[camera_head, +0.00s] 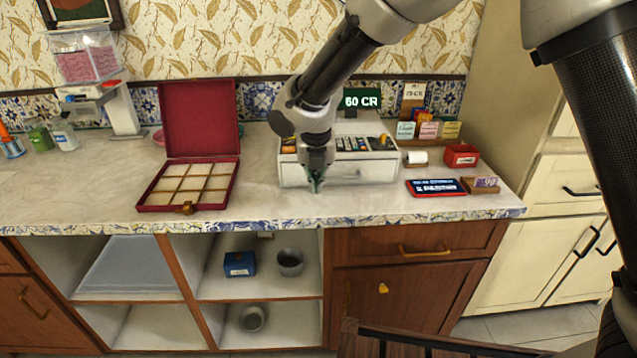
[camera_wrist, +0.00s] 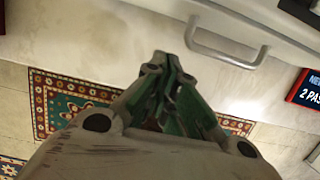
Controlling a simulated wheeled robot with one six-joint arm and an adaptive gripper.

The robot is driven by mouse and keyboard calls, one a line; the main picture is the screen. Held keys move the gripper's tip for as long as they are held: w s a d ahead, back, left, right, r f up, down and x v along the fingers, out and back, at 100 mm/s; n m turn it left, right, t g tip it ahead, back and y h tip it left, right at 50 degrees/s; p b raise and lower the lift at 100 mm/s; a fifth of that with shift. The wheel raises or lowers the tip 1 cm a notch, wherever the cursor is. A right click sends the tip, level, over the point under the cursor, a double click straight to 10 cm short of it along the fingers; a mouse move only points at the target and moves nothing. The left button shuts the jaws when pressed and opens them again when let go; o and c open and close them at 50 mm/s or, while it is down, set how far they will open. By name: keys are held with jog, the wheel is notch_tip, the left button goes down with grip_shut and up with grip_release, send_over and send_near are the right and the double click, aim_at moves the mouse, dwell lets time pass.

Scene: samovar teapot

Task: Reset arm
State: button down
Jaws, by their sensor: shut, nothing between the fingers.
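My gripper (camera_head: 316,184) points down over the counter, in front of the white cash register (camera_head: 365,170) with the green "60 CR" display (camera_head: 362,98). In the wrist view my gripper (camera_wrist: 168,62) has its green-sided fingers together, with nothing between them. The register's drawer handle (camera_wrist: 228,50) shows just beyond the fingertips in that view. I cannot tell whether they touch it. My arm reaches down from the upper right in the head view.
An open red compartment box (camera_head: 190,184) lies left on the counter (camera_head: 80,190). A tablet (camera_head: 436,187), a small red box (camera_head: 461,155) and card holders stand right. Left are a dispenser (camera_head: 120,105) and bottles. Shelves below hold a blue box (camera_head: 240,264) and grey cups.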

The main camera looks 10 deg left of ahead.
notch_tip(320, 180, up, 7)
jog(key=s+m, duration=0.2)
jog(key=m, duration=0.2)
jog(key=s+d+r+m, duration=0.4)
jog(key=d+m, duration=0.7)
jog(key=d, duration=0.6)
jog(key=s+d+r+m+t, duration=0.1)
jog(key=s+d+r+m, duration=0.3)
jog(key=s+d+m, duration=0.5)
jog(key=s+d+r+m, duration=0.4)
jog(key=d+m, duration=1.1)
jog(key=d, duration=1)
jog(key=shift+s+t+h, duration=0.4)
jog(key=shift+s, duration=0.85)
jog(key=shift+r, duration=0.1)
